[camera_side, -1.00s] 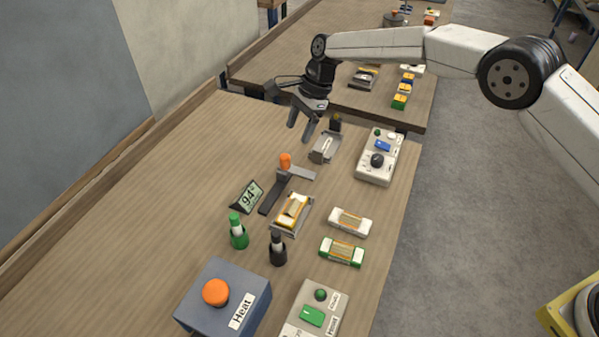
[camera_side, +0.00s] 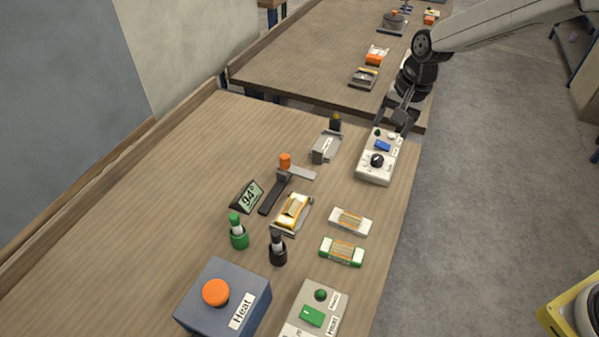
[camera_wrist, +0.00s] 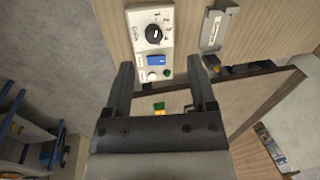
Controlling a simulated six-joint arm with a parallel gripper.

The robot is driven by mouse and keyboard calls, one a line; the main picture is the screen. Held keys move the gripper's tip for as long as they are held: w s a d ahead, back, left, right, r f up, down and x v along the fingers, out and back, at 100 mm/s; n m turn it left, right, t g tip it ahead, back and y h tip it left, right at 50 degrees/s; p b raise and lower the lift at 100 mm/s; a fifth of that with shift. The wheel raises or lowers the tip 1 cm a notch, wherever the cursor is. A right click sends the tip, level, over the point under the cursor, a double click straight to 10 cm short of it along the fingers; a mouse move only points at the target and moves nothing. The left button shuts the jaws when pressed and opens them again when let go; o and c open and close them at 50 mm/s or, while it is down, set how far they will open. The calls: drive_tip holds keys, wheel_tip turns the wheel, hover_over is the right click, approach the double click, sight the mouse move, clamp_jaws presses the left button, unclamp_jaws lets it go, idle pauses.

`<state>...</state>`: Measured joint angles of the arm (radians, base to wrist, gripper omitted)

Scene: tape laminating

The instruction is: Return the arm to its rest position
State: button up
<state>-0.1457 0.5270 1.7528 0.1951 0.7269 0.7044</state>
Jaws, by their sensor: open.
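My gripper (camera_side: 400,115) is at the far right corner of the near bench in the side view, by the far end of a white control box with a black dial (camera_side: 379,161). In the wrist view my gripper (camera_wrist: 164,75) shows its two dark fingers spread apart with nothing held between them. The control box (camera_wrist: 150,38) lies beyond the fingertips there, with its dial, blue switch and green button in sight. From these views I cannot tell the exact height of the fingers above the box.
The near bench (camera_side: 150,200) holds a grey metal holder (camera_side: 326,147), an orange-knobbed lever (camera_side: 285,160), a 94° display (camera_side: 247,196), a blue Heat box (camera_side: 225,298) and two bottles. A second bench (camera_side: 310,60) stands behind. Open floor (camera_side: 490,200) lies to the right.

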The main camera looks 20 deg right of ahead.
drive_tip(key=s+d+n, duration=0.4)
drive_tip(key=s, duration=0.6)
drive_tip(key=s+d+f+n+t+h, duration=0.1)
drive_tip(key=s+d+n, duration=0.3)
drive_tip(key=s, duration=0.6)
drive_tip(key=shift+d+h, duration=0.3)
drive_tip(key=shift+d, duration=0.35)
